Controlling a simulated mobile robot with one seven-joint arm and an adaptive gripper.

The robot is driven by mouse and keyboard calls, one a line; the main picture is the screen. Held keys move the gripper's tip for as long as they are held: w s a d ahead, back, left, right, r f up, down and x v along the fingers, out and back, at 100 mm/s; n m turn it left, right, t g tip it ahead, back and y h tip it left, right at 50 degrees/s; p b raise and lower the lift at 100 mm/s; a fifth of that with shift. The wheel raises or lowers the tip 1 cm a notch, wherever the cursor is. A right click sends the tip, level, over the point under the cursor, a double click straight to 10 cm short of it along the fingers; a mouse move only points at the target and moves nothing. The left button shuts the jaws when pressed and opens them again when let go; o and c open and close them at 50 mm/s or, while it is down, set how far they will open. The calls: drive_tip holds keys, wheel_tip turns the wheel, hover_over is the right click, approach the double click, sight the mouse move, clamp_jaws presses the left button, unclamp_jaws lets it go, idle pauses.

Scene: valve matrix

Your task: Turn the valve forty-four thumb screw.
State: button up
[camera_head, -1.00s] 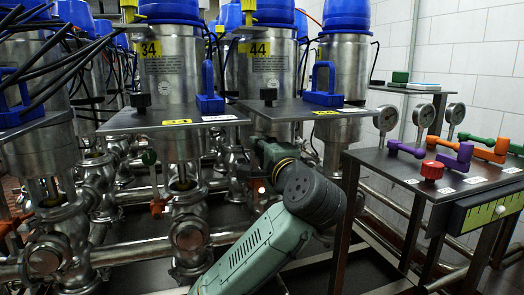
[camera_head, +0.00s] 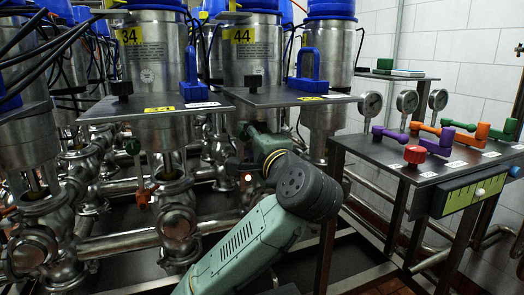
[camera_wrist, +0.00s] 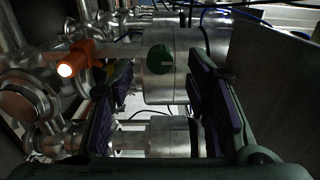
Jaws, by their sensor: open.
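Valve forty-four is the steel cylinder (camera_head: 262,65) with the yellow 44 label and blue top, behind a dark plate (camera_head: 300,97). In the wrist view, a green round knob (camera_wrist: 160,61), likely its thumb screw, faces me on a steel pipe body. My gripper (camera_wrist: 160,86) is open, with one purple-padded finger on each side of the knob's line. The knob lies farther off between them and does not appear touched. In the head view my arm covers the fingers and this knob.
An orange handle (camera_wrist: 82,60) with a glowing tip stands left of the knob in the wrist view. A grey panel (camera_wrist: 270,70) fills the right. Valve 34 (camera_head: 150,60) stands at left. A side table (camera_head: 395,172) with coloured handles stands right. Steel pipes run below.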

drive_tip(key=v, duration=0.9)
drive_tip(key=shift+s, duration=0.15)
